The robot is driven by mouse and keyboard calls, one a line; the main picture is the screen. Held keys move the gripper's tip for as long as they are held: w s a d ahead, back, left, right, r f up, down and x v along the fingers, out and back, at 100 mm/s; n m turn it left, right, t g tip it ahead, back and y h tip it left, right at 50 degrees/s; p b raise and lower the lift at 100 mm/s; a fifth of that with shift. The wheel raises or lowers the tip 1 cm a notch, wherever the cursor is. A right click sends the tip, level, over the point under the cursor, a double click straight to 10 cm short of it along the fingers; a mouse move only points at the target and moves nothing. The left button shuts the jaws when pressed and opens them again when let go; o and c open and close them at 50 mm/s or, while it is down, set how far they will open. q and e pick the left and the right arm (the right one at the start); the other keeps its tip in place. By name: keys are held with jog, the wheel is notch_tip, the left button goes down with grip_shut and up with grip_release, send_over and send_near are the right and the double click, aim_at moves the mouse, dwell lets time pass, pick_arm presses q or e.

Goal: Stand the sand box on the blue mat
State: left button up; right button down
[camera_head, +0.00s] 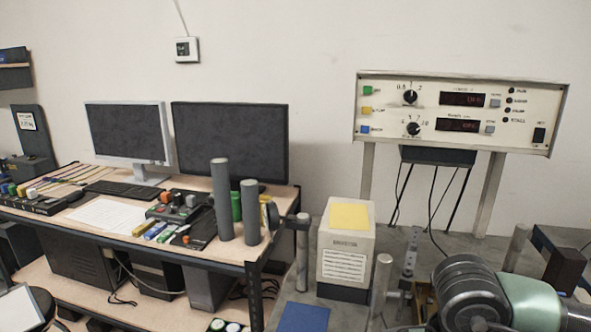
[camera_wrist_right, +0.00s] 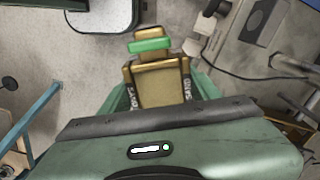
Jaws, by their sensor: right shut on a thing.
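In the right wrist view, my right gripper (camera_wrist_right: 158,92) is shut on a tan box. This sand box (camera_wrist_right: 160,82) has SAND lettering along its edge and sits between green fingers. A green piece (camera_wrist_right: 150,45) shows at its far end. In the head view, my right arm comes in at the bottom right, and I cannot make out the gripper or the held box there. The blue mat (camera_head: 303,318) lies at the bottom middle, partly cut off by the frame edge, and its visible part is bare. My left gripper is not in view.
A cream box with a yellow top (camera_head: 346,250) stands right behind the mat. Metal posts (camera_head: 302,255) rise nearby. A brown block (camera_head: 562,262) is at the right. A control panel (camera_head: 455,112) stands behind, and a desk with two monitors (camera_head: 228,143) is at the left.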

jog(key=n, duration=0.2)
jog(key=f+n, duration=0.1)
jog(key=n, duration=0.1)
jog(key=shift+w, duration=0.15)
jog(key=n, duration=0.2)
jog(key=f+n, duration=0.1)
jog(key=n, duration=0.1)
jog(key=shift+a, duration=0.1)
jog(key=n, duration=0.4)
jog(key=shift+f, duration=0.4)
jog(key=n, duration=0.1)
jog(key=f+n, duration=0.1)
jog(key=n, duration=0.1)
jog(key=shift+r, duration=0.1)
